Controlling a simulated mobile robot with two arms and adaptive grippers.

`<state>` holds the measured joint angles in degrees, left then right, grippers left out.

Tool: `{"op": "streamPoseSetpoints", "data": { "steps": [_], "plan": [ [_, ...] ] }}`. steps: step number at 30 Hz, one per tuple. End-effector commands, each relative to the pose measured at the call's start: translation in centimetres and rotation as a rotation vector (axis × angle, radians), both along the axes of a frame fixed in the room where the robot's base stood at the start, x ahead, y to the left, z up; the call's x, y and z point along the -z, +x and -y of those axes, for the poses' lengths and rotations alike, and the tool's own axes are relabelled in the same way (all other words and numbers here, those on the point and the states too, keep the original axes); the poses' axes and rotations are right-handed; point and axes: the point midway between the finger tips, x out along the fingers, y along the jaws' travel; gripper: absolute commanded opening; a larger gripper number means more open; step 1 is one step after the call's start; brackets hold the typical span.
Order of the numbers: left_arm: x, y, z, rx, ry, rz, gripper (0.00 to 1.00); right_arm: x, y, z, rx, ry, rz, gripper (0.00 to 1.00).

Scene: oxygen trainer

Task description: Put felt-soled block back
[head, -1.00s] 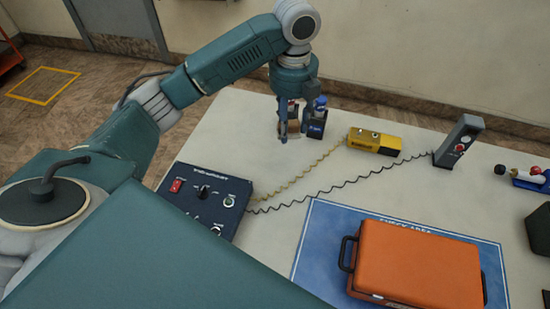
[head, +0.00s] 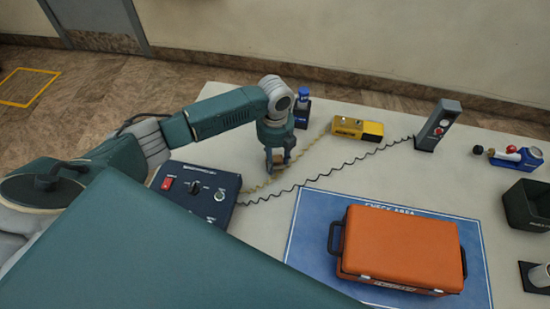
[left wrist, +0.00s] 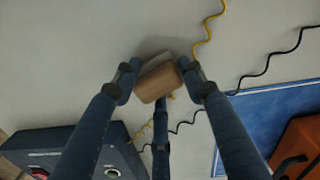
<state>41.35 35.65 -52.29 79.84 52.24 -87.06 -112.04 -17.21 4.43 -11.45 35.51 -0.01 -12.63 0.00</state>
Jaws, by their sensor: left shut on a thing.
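The felt-soled block (left wrist: 157,90) is a small tan wooden block with a pale layer along one side. My left gripper (head: 277,165) is shut on it; the block (head: 277,158) is mostly hidden by the fingers in the head view. In the left wrist view the left gripper (left wrist: 160,85) has fingers on both sides of the block and a third finger below it in the picture. The gripper points down over the table, right of the dark control box. I cannot tell how far the block is above the table. My right gripper is not in view.
The control box (head: 210,207) is close left of the gripper. A blue-capped bottle (head: 302,112) stands behind, with a yellow device (head: 357,129) beside it. Coiled cords (head: 310,183) cross the table. An orange case (head: 400,250) lies on the blue mat (head: 305,230).

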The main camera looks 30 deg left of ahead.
Motion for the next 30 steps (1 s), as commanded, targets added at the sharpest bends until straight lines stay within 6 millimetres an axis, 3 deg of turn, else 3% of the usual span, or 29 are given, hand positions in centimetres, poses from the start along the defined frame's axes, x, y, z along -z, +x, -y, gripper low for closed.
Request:
{"op": "streamPoseSetpoints", "data": {
  "steps": [13, 14, 16, 25, 30],
  "plan": [
    [0.9, 0.0, 0.0, 0.0, -0.001, -0.001, 0.17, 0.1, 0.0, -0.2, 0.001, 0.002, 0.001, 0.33],
    [0.8, 0.0, 0.0, 0.0, 0.0, 0.0, 0.47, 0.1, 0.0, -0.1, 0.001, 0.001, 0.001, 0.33],
    [0.8, 0.0, 0.0, 0.0, -0.001, -0.001, 0.6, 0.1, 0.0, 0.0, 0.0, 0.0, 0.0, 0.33],
    [0.6, 0.0, 0.0, 0.0, 0.0, 0.0, 0.6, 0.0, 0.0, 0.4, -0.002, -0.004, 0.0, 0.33],
    [-1.0, 0.2, 0.0, 0.0, 0.0, 0.004, 0.6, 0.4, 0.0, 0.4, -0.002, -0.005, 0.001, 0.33]
  ]
}}
